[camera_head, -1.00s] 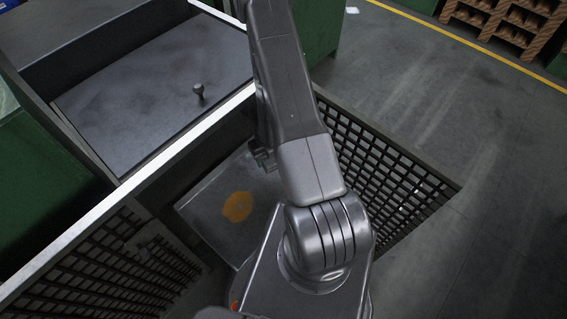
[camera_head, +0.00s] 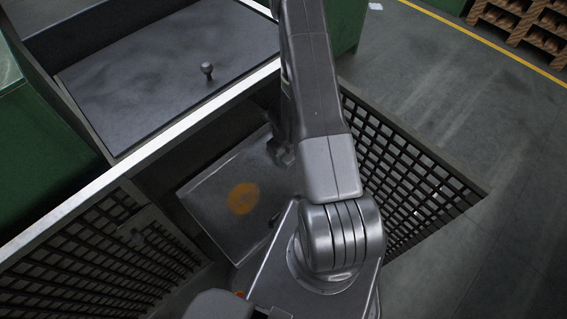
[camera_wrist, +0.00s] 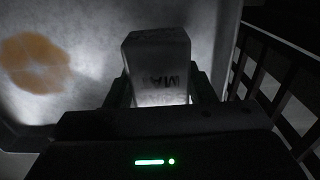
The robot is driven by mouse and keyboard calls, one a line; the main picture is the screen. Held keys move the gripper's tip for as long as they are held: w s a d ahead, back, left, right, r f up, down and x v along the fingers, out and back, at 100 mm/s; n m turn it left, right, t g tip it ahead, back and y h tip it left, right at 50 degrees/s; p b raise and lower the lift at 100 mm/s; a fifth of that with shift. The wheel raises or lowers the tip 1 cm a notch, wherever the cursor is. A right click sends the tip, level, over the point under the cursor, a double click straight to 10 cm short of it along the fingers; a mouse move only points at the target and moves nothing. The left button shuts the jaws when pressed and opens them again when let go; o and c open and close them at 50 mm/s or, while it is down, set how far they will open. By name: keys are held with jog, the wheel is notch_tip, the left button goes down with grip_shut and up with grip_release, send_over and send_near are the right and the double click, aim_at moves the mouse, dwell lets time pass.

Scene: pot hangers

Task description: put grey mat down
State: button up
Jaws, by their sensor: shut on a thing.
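The grey mat (camera_wrist: 157,52) shows in the wrist view as a pale grey block with dark, upside-down lettering, partly readable as "MA". My gripper (camera_wrist: 163,88) is shut on it, with one dark finger on each side. Behind the block lies a flat grey panel with an orange patch (camera_wrist: 35,62); I cannot tell whether the block touches it. In the head view my gripper (camera_head: 281,152) is low beside the right side of that grey panel (camera_head: 212,190). The block cannot be made out there, as my arm and the shadow cover that spot.
Dark mesh walls stand at right (camera_head: 410,165) and left (camera_head: 95,265) of the panel. A pale metal rail (camera_head: 150,150) runs past its far side. Beyond it is a dark top with a small knob (camera_head: 207,69). Open floor (camera_head: 500,130) lies to the right.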

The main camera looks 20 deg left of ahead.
aim_at(283, 160)
jog(key=shift+f+b, duration=1.55)
jog(key=shift+f, duration=0.25)
jog(key=shift+f, duration=0.15)
jog(key=o, duration=1.1)
notch_tip(283, 160, up, 8)
jog(key=p, duration=0.7)
jog(key=shift+f, duration=0.2)
